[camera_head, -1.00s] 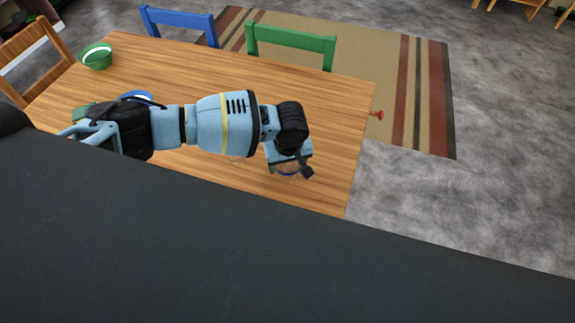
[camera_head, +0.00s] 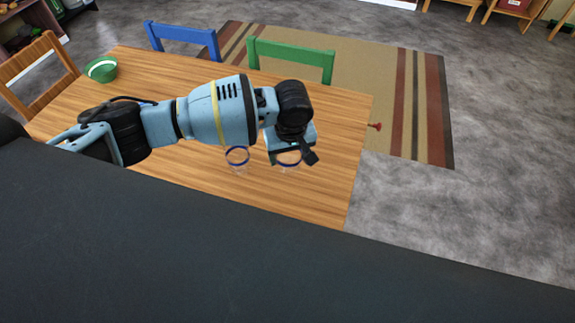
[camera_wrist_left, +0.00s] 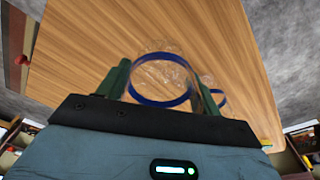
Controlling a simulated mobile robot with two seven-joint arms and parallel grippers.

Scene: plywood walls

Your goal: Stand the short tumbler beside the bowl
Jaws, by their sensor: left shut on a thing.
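My left gripper (camera_head: 289,156) is over the right part of the wooden table, its green fingers on either side of a clear tumbler (camera_wrist_left: 158,76) with a blue rim. In the left wrist view the gripper (camera_wrist_left: 160,82) is shut on this tumbler. A second clear glass (camera_head: 238,164) with a blue rim stands on the table just left of the gripper; it also shows in the left wrist view (camera_wrist_left: 218,98). I cannot tell their heights apart well. A green bowl (camera_head: 102,72) with a white band stands at the table's far left corner. My right gripper is out of view.
The wooden table (camera_head: 330,110) is clear towards its back and right. My left forearm hides part of its left side, where a bit of a blue-rimmed thing shows. Blue (camera_head: 183,33) and green chairs (camera_head: 290,52) stand behind, a wooden chair (camera_head: 42,70) at left.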

